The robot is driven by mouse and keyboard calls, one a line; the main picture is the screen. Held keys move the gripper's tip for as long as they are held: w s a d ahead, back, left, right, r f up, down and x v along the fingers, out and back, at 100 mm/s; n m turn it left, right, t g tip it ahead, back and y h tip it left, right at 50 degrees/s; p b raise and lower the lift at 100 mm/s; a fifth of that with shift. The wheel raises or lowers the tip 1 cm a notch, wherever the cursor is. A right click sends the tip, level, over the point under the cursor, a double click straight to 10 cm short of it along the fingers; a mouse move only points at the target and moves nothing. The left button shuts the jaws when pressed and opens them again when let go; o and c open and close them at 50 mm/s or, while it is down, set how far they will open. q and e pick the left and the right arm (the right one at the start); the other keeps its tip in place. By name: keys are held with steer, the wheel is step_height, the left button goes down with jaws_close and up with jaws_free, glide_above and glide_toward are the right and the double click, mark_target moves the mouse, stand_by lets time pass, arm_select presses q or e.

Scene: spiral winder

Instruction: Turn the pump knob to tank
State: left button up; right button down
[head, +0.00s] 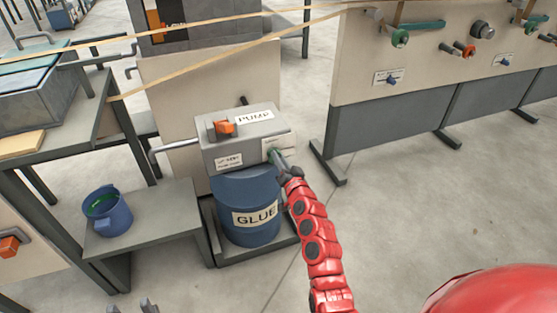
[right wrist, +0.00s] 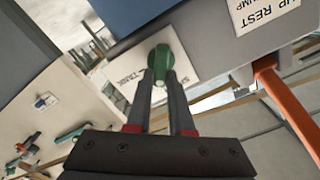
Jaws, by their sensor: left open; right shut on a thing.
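The grey pump box (head: 238,155) with its "PUMP" label sits above the blue glue drum (head: 247,205). The green pump knob (right wrist: 159,58) is on the box's right-hand face, in front of a white label plate (right wrist: 128,75) on which "TANK" can be read. My right gripper (right wrist: 160,78) is shut on the knob, one finger on each side; in the head view the knob is mostly hidden by the gripper. Which way the knob points is hard to tell. My left gripper (head: 148,303) is open and empty at the bottom edge of the head view, away from the pump.
An orange handle (head: 223,128) sits on top of the pump box. A blue bucket (head: 108,212) stands on a low grey bench left of the drum. Tan strands (head: 200,68) cross above the pump. A panel with several knobs (head: 430,60) stands at right; the floor before it is clear.

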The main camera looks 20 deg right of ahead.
steer(key=m, duration=0.7)
steer(key=f+m, duration=0.1)
steer(key=m, duration=0.2)
steer(key=shift+d+m, duration=0.25)
steer(key=shift+m, duration=0.05)
steer(key=shift+f, duration=0.1)
stand_by(0.3)
steer(key=c, duration=0.8)
jaws_free()
